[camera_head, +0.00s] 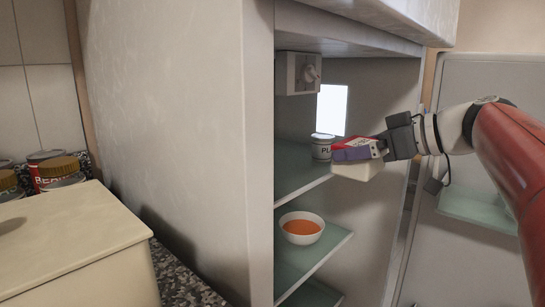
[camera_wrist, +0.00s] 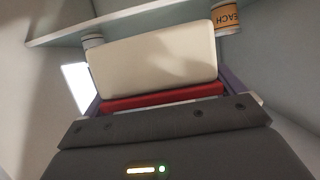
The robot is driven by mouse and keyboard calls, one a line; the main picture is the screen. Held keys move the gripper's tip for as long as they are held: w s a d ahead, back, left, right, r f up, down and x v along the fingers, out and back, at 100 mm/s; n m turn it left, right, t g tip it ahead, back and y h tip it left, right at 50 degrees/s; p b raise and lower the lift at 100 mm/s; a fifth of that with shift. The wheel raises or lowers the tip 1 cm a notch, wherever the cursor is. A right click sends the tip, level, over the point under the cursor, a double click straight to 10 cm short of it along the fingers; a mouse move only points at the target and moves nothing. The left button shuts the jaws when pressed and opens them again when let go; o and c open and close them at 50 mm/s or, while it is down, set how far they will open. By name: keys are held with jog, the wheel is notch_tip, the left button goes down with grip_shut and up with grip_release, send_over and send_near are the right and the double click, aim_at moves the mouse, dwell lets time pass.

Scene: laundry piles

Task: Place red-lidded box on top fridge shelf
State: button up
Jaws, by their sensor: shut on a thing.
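The red-lidded box (camera_head: 356,171) has a cream body and a red lid, with the lid facing up. My gripper (camera_head: 352,153) is shut on it around the lid. In the head view, the box is inside the open fridge, at the right front edge of the upper glass shelf (camera_head: 293,178). I cannot tell whether it touches the shelf. In the wrist view, the box's cream body (camera_wrist: 152,58) and red lid (camera_wrist: 163,96) fill the middle between the purple fingers, and much of the lid is hidden by my gripper.
A can (camera_head: 322,148) stands on the upper shelf just left of the box. An orange-filled bowl (camera_head: 302,228) is on the shelf below. A peach-labelled can (camera_wrist: 226,18) shows in the wrist view. The fridge side wall (camera_head: 180,110) stands left, and the open door (camera_head: 490,130) right.

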jog(key=shift+s+d+r, duration=0.2)
jog(key=shift+d+r, duration=0.05)
jog(key=shift+r, duration=0.4)
jog(key=shift+w+a+r, duration=0.1)
jog(key=shift+w, duration=0.05)
send_over(283, 175)
jog(key=f, duration=0.3)
jog(key=shift+d+p, duration=0.25)
jog(key=shift+p, duration=0.05)
notch_tip(283, 175, down, 4)
jog(key=shift+r, duration=0.2)
jog(key=shift+a+f, duration=0.2)
jog(key=shift+f, duration=0.15)
jog(key=o, duration=0.8)
jog(key=shift+f, duration=0.1)
jog(key=shift+o, duration=0.3)
